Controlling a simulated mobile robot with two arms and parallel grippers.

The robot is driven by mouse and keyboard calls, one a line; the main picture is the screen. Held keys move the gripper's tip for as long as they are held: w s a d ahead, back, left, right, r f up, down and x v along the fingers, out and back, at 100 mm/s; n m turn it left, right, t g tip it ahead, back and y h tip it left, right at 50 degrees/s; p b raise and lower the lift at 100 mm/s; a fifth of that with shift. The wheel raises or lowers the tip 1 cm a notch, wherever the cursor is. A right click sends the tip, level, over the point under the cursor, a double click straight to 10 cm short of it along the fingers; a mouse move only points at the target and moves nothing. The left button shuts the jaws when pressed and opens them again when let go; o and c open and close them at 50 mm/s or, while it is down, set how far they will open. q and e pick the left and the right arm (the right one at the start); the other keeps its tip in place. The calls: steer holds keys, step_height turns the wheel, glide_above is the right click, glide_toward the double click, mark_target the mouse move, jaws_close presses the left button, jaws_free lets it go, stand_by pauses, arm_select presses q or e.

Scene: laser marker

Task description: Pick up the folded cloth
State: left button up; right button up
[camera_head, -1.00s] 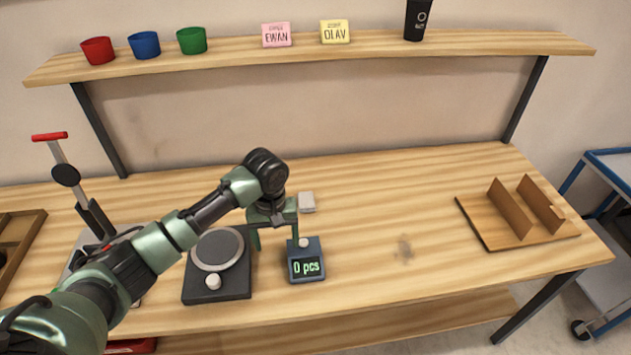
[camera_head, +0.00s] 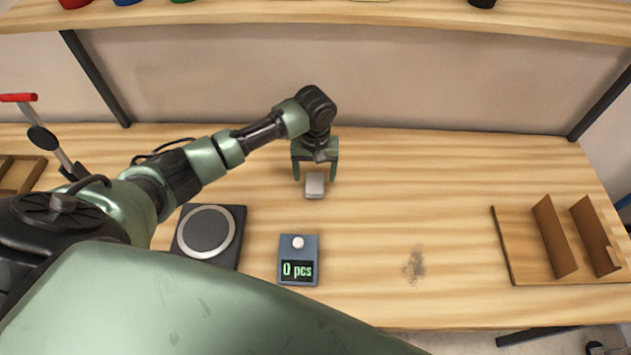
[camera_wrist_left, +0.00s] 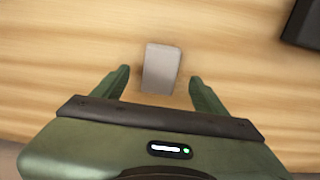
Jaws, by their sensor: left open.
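The folded cloth (camera_head: 314,186) is a small light-grey block lying on the wooden workbench, behind the counter. My left gripper (camera_head: 315,178) is open above it, its two green fingers apart on either side at the cloth's far end. In the left wrist view the cloth (camera_wrist_left: 161,69) lies between and a little beyond the open fingertips (camera_wrist_left: 160,75), and neither finger touches it. The height of the gripper over the bench is hard to judge. My right gripper is not in view.
A counter reading "0 pcs" (camera_head: 298,262) and a dark device with a round plate (camera_head: 208,233) stand in front. A wooden board with upright dividers (camera_head: 508,262) is at right. A dark smudge (camera_head: 414,265) marks the bench. The bench right of the cloth is clear.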

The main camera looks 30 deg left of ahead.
mark_target(315, 183)
arm_select(q)
step_height(315, 183, down, 4)
steer(key=shift+r, duration=0.25)
steer(key=shift+f, duration=0.15)
steer(key=c, duration=1.4)
steer(key=shift+c, duration=0.2)
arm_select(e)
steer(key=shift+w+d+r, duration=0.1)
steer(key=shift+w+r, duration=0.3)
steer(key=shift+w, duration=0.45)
arm_select(q)
steer(key=shift+r, duration=0.5)
step_height(315, 183, up, 19)
steer(key=b, duration=0.1)
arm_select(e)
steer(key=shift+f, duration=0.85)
